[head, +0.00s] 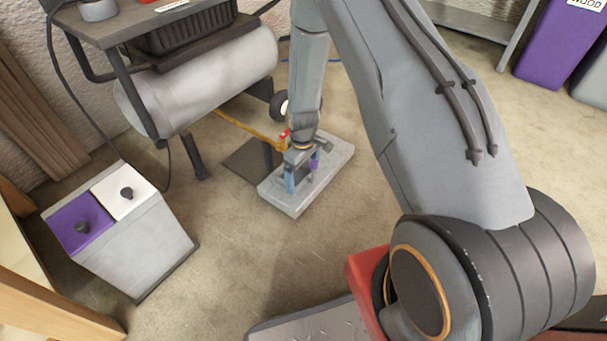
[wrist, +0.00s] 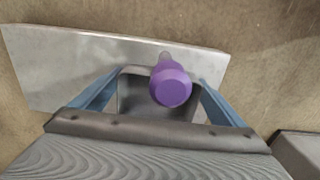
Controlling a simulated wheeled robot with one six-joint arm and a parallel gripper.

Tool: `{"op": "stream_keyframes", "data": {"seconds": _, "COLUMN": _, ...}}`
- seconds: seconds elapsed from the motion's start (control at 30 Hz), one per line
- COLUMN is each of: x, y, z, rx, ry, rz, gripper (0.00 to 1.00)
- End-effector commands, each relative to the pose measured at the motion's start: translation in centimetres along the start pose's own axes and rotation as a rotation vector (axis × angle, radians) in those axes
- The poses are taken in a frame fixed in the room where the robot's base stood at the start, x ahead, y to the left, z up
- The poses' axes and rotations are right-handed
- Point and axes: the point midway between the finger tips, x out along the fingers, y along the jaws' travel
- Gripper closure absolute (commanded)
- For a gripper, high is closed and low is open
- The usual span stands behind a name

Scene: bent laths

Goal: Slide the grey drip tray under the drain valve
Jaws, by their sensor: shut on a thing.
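The grey drip tray (head: 336,166) lies flat on the floor in front of the compressor tank (head: 205,82). In the wrist view the tray (wrist: 60,65) spans the top of the picture. My gripper (head: 303,172) is low over the tray, its blue fingers shut on a dark grey fitting on it. In the wrist view my gripper (wrist: 162,85) has a finger on each side of that fitting and of a purple knob (wrist: 170,84). An orange-yellow pipe (head: 245,128) runs from below the tank toward the tray.
A dark flat plate (head: 243,160) lies on the floor just left of the tray. A tank leg (head: 195,158) stands further left. Open floor lies in front of the tray.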

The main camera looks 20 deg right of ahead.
Motion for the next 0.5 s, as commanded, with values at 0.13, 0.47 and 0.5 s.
{"op": "stream_keyframes", "data": {"seconds": 0.13, "x": -0.02, "y": 0.02, "z": -0.01, "rx": 0.0, "ry": 0.0, "rz": 0.0, "gripper": 0.32}}
{"op": "stream_keyframes", "data": {"seconds": 0.47, "x": -0.12, "y": 0.0, "z": 0.01, "rx": 0.0, "ry": 0.0, "rz": 0.0, "gripper": 0.0}}
{"op": "stream_keyframes", "data": {"seconds": 0.5, "x": -0.26, "y": 0.0, "z": 0.02, "rx": 0.0, "ry": 0.0, "rz": 0.0, "gripper": 0.0}}
